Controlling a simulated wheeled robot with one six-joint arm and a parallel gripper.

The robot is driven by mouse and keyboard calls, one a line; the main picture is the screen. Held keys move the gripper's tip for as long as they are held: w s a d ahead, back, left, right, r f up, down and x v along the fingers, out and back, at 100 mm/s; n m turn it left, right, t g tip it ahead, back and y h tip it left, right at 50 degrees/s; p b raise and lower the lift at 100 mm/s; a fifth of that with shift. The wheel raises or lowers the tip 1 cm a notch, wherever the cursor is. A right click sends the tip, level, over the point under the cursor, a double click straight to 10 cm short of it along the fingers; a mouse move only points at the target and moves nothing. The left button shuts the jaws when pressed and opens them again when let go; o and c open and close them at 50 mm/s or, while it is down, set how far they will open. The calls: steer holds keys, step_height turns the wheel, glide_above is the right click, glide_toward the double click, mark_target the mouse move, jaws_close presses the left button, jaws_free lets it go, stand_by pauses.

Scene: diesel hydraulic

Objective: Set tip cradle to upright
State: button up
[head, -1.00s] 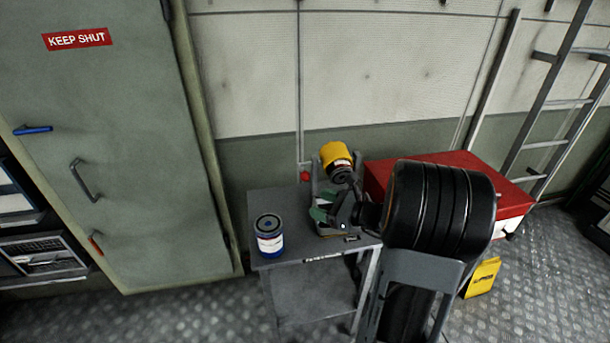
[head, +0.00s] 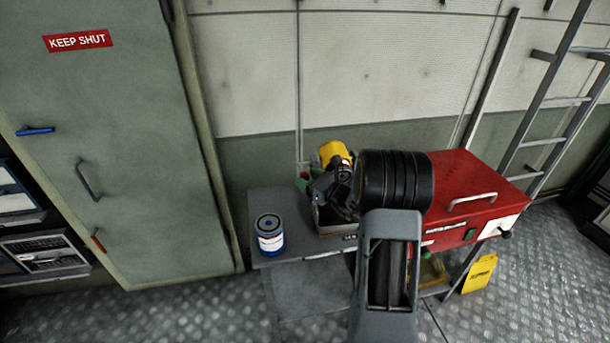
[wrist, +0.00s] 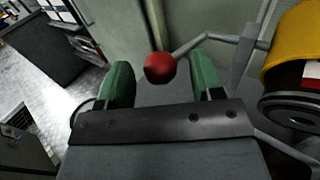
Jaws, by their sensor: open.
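The tip cradle (head: 334,226) stands on the grey table and holds a yellow can (head: 334,152), which sits tilted. The can (wrist: 293,45) shows at the right of the wrist view, dark end down. A thin bent lever (wrist: 205,38) from the cradle's grey bracket ends in a red ball knob (wrist: 159,67). My gripper (wrist: 162,70) is open, with one green finger on each side of the knob in the picture. Gaps show on both sides; I cannot tell how deep the knob lies between the fingers. In the head view my gripper (head: 308,185) partly hides the cradle.
A blue and white can (head: 269,235) stands at the table's left end. A red box (head: 470,185) with a handle is right of the cradle. A grey door (head: 110,150) is on the left and a ladder (head: 545,110) at the right. A yellow sign (head: 480,273) stands low.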

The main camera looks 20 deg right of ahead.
steer(key=shift+x, duration=0.85)
steer(key=shift+s, duration=0.1)
steer(key=shift+c, duration=0.3)
steer(key=c, duration=1.1)
steer(key=shift+r, duration=0.1)
jaws_close()
